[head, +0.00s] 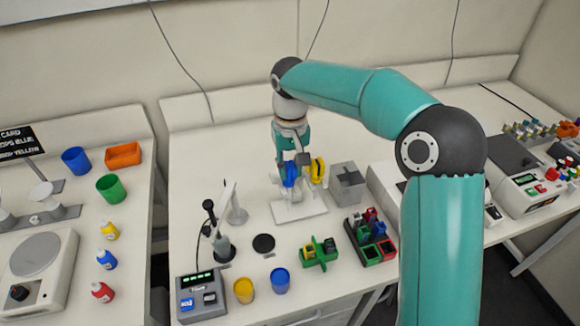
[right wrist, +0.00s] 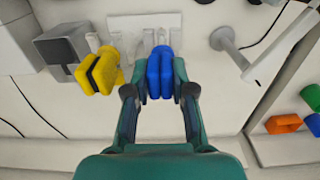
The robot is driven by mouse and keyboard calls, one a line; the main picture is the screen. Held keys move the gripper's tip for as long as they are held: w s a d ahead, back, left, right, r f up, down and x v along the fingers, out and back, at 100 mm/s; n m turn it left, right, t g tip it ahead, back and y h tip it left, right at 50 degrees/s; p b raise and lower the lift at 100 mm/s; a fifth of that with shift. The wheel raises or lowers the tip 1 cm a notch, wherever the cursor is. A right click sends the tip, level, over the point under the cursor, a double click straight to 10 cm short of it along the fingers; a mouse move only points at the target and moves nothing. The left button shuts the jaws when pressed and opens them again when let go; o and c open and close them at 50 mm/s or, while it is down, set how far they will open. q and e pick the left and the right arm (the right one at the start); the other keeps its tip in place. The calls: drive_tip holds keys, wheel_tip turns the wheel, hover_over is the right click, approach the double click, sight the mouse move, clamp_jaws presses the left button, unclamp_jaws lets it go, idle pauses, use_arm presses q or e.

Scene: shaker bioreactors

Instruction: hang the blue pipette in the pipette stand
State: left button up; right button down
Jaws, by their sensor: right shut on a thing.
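The blue pipette (head: 291,174) is upright at the pipette stand, and my right gripper (head: 291,162) is shut on its upper part. In the right wrist view the blue pipette (right wrist: 159,73) sits between the two fingers of my right gripper (right wrist: 159,92). The white pipette stand (head: 300,209) has its base on the bench, and part of it shows in the right wrist view (right wrist: 143,23). A yellow pipette (head: 317,170) hangs in the stand just right of the blue one. I cannot tell whether the blue pipette rests on the stand's hook. My left gripper is not in view.
A grey box (head: 346,184) stands close to the right of the stand. A white stand with a slanted panel (head: 235,207) is on the left. A green rack (head: 320,254), a tube block (head: 371,238) and yellow (head: 244,290) and blue (head: 280,280) cups are in front.

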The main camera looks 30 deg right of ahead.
drive_tip(key=shift+f, duration=0.35)
idle(0.3)
drive_tip(key=c, duration=0.9)
unclamp_jaws()
drive_tip(key=shift+r, duration=0.1)
wheel_tip(320, 180, up, 3)
drive_tip(key=shift+f+p, duration=0.15)
drive_tip(key=shift+p, duration=0.95)
drive_tip(key=shift+r, duration=2.05)
drive_tip(key=shift+s+f, duration=0.1)
